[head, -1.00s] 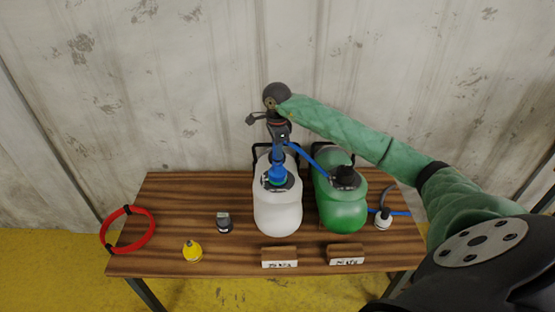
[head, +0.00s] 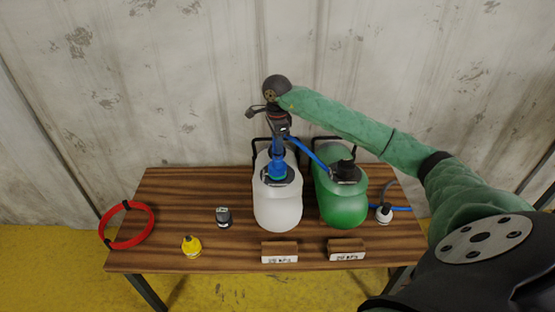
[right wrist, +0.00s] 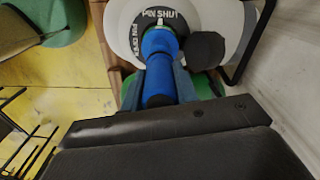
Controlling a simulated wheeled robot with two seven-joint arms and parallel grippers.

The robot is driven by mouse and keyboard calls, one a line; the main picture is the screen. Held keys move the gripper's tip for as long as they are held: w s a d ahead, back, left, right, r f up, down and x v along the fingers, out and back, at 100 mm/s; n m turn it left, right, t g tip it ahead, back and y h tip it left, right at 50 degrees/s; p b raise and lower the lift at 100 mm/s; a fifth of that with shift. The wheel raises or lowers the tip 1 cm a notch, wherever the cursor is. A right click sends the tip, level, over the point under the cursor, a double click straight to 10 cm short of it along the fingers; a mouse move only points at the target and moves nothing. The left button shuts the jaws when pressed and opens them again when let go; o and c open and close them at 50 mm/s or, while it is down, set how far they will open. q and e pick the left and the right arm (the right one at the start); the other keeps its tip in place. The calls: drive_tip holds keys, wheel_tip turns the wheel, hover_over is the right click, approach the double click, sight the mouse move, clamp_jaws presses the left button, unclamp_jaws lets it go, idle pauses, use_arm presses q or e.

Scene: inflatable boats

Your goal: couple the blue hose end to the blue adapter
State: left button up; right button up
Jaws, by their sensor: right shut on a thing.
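My right gripper (head: 279,137) points down above the white canister (head: 278,208), shut on the blue hose end (head: 277,153). The blue adapter (head: 276,173) stands on top of that canister. The hose end is upright and in line over the adapter, with no gap visible between them; I cannot tell whether they are coupled. In the right wrist view the blue hose end (right wrist: 158,78) shows between the two fingers, and the adapter (right wrist: 159,42) lies beyond it, inside a lettered dark ring. The blue hose (head: 308,152) runs right from the gripper. My left gripper is out of view.
A green canister (head: 343,207) stands right of the white one. A red hose coil (head: 127,243), a dark fitting (head: 223,217), a yellow fitting (head: 190,246), a white fitting (head: 384,214) and two labelled blocks (head: 279,252) lie on the wooden table (head: 180,195). A wall is behind.

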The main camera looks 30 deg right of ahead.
drive_tip(key=shift+f+b, duration=0.75)
drive_tip(key=shift+f, duration=0.2)
idle(1.0)
drive_tip(key=o, duration=1)
drive_tip(key=shift+o, duration=0.2)
drive_tip(key=shift+r, duration=0.15)
wheel_tip(320, 180, up, 6)
drive_tip(key=shift+b, duration=1.2)
drive_tip(key=shift+r, duration=0.8)
